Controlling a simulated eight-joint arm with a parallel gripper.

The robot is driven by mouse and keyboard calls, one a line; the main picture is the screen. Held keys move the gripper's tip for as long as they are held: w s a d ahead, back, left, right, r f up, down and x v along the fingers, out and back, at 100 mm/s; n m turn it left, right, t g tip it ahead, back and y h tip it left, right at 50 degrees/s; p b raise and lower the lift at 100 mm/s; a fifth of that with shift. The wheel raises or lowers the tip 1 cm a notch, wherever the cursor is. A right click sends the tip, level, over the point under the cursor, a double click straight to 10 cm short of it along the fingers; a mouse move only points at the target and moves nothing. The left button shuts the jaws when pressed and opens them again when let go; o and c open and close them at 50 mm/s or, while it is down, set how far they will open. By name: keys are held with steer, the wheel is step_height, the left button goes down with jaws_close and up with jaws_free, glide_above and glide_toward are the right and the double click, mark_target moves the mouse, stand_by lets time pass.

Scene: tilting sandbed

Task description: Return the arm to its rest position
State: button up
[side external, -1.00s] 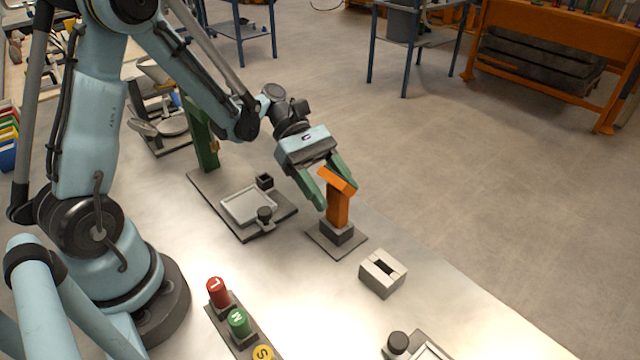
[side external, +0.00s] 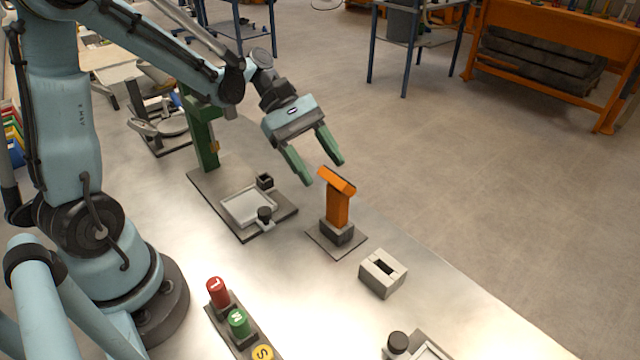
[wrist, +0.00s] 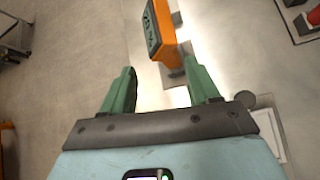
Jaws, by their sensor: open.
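My gripper (side external: 318,172) is open and empty, with its two green fingers apart. In the side external view it hangs above and to the left of an orange T-shaped tool (side external: 338,205), clear of it. The tool stands upright in a dark grey holder (side external: 338,232) on a flat plate. In the wrist view the orange tool (wrist: 163,38) shows ahead of the fingers (wrist: 160,90), its dark top face with green marks turned towards the camera. My arm is raised over the steel table.
A grey slotted block (side external: 383,273) stands right of the tool. A plate with a shallow tray (side external: 248,208) and a green post (side external: 203,135) lie to the left. Beyond the table edge is open floor.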

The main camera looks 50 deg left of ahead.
steer(key=s+a+r+m+t+y, duration=0.3)
steer(key=m+y, duration=0.6)
steer(key=m, duration=0.7)
steer(key=s+t, duration=0.2)
steer(key=t, duration=0.1)
steer(key=shift+s+y, duration=0.25)
steer(key=shift+y, duration=0.15)
